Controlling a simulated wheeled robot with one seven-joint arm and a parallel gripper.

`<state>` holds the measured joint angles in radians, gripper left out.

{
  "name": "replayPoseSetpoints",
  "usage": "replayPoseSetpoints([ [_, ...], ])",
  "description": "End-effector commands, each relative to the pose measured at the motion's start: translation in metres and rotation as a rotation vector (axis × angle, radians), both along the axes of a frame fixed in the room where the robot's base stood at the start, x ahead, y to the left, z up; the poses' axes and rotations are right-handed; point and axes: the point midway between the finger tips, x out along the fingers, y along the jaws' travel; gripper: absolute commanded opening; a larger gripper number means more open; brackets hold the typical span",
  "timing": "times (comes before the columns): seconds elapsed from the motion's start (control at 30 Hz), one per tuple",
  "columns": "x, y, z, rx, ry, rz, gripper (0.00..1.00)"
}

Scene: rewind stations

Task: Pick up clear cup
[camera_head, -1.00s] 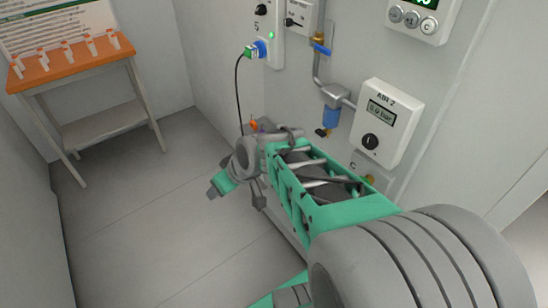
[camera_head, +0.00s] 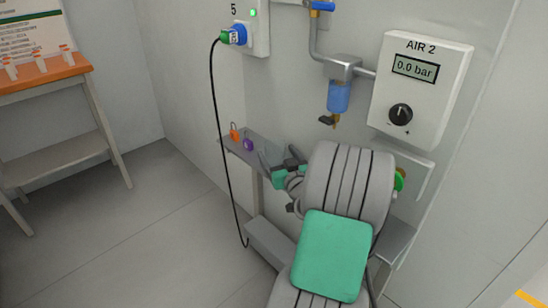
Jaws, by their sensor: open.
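I cannot make out a clear cup with certainty. A narrow grey shelf (camera_head: 232,147) on the wall carries an orange padlock-like item (camera_head: 234,131) and a small purple item (camera_head: 248,144). My gripper (camera_head: 272,166) is at the right end of this shelf, just right of the purple item. It is small and partly covered by my own arm links. A pale grey shape at the fingers cannot be told apart from the gripper. The jaws are open, and I see nothing clearly held.
A filter with a blue bowl (camera_head: 338,97) and the AIR 2 box (camera_head: 420,92), reading 0.0 bar, are on the wall above my arm. A black cable (camera_head: 216,130) hangs from a blue plug. An orange-topped table (camera_head: 45,72) stands left. Floor between is clear.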

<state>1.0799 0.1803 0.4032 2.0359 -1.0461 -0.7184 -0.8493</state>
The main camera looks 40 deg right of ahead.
Motion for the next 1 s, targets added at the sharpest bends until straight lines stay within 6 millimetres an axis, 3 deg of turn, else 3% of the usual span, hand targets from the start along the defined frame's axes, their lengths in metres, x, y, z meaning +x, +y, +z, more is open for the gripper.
replayPoseSetpoints([
  [0.1,0.018,-0.005,-0.001,0.000,0.001,0.003,0.85],
  [0.37,0.022,-0.005,-0.001,0.002,0.000,0.004,0.84],
  [1.0,0.022,-0.004,-0.001,0.002,0.002,0.006,0.31],
])
